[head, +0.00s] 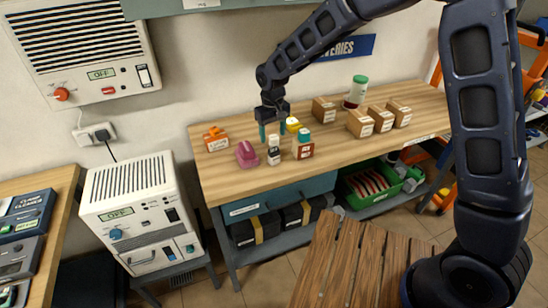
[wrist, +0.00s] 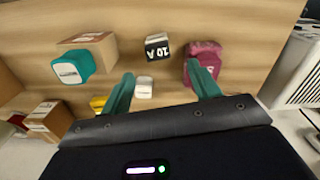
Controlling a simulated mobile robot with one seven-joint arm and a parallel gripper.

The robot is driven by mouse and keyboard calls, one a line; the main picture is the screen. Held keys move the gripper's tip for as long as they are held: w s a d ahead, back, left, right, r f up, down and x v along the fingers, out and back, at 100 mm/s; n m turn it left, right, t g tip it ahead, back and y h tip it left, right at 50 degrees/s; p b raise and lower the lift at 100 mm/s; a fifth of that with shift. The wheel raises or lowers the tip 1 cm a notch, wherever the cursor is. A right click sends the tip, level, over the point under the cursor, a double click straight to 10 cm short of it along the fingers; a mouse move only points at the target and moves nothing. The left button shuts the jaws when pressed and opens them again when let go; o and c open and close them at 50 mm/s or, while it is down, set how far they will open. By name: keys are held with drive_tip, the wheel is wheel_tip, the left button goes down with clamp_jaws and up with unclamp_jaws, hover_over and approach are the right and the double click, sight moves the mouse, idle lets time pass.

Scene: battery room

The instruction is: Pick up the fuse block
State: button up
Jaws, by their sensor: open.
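A small block with a dark face and a white "10 A" label (wrist: 157,47) looks like the fuse block. In the head view it stands upright on the wooden bench (head: 274,157), near its front edge. A small white part (wrist: 144,88) shows close to it between my fingers; I cannot tell if it is the block's top. My gripper (head: 272,138) is open and points down, with its teal fingers just behind or above the block. In the wrist view the fingers (wrist: 160,72) are spread, with nothing visibly clamped. The labelled face lies just beyond the fingertips.
A pink object (head: 247,154) is close on the left, near one finger in the wrist view. A teal-capped box (head: 303,147) is close on the right, with a yellow item (head: 292,125) behind. An orange block (head: 215,139) and several brown boxes (head: 360,124) stand farther off.

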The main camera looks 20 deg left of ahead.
sight(274, 150)
drive_tip(key=f, duration=1)
drive_tip(key=shift+d+f, duration=0.1)
drive_tip(key=shift+d, duration=0.1)
drive_tip(key=shift+c, duration=0.2)
drive_tip(key=c, duration=1.1)
